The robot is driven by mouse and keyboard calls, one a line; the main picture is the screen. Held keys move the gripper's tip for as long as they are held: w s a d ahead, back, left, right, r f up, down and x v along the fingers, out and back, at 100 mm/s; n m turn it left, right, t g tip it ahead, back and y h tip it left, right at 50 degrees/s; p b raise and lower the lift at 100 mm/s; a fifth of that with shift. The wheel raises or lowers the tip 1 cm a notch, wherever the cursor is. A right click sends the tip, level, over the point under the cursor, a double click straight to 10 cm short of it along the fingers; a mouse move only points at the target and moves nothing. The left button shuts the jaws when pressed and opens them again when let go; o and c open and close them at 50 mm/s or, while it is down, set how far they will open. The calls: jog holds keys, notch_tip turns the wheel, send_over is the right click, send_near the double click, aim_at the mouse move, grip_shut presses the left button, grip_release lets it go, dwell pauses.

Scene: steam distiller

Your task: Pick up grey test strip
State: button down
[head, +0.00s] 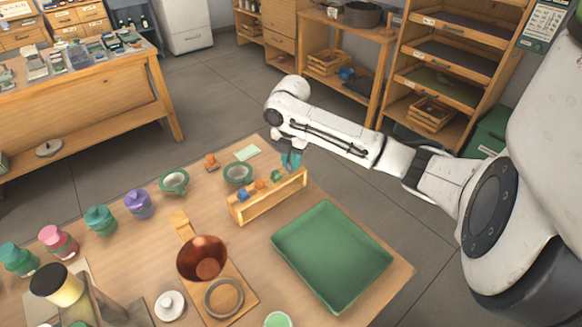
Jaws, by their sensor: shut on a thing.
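The rack holds small blue, orange and green pieces. From this view I cannot tell how far the fingertips are above the table.
A green tray (332,255) lies in front of the rack. A copper pot (202,258) and lidded jars (138,204) stand to the left.

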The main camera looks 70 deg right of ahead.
jog(key=shift+r, duration=0.1)
notch_tip(320, 180, up, 17)
jog(key=p, duration=0.6)
jog(key=shift+p, duration=0.4)
